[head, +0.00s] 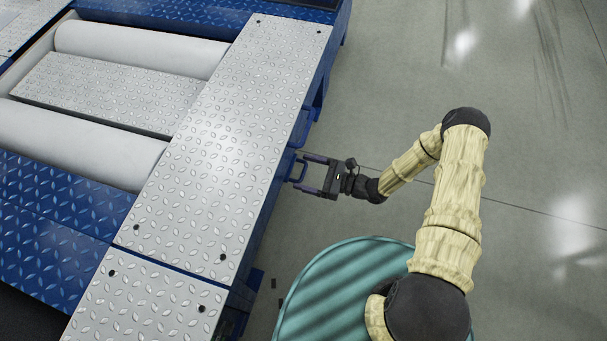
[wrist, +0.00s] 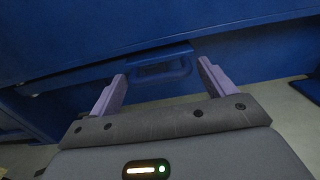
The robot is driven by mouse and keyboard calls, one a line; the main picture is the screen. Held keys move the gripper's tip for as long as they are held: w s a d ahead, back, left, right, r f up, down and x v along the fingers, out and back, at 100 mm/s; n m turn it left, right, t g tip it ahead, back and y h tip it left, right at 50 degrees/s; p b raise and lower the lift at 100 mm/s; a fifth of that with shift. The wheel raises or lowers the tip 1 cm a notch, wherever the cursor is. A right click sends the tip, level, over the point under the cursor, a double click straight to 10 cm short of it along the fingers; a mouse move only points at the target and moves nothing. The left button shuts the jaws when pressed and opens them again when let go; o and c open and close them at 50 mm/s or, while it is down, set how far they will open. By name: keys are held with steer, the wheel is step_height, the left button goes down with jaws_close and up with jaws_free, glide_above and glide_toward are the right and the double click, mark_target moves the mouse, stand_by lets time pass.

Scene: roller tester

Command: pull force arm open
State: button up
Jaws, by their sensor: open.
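The force arm's blue handle (head: 299,170) sticks out from the side of the blue roller tester, below the silver tread plate. In the wrist view the handle (wrist: 160,77) is a blue loop straight ahead, between and beyond my fingertips. My gripper (head: 306,171) is open, with its two fingers pointing at the tester's side, one on each side of the handle. It also shows in the wrist view (wrist: 162,85), with purple-grey fingers spread apart and nothing held. I cannot tell whether either finger touches the handle.
The roller tester's silver tread plate (head: 225,120) overhangs the handle, with white rollers (head: 140,48) farther left. Open grey floor (head: 480,60) lies to the right. Several small dark pieces (head: 272,284) lie on the floor near the tester's lower side.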

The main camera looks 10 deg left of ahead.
steer(key=shift+a, duration=0.7)
steer(key=c, duration=1.1)
steer(key=shift+d, duration=0.1)
steer(key=shift+d, duration=0.1)
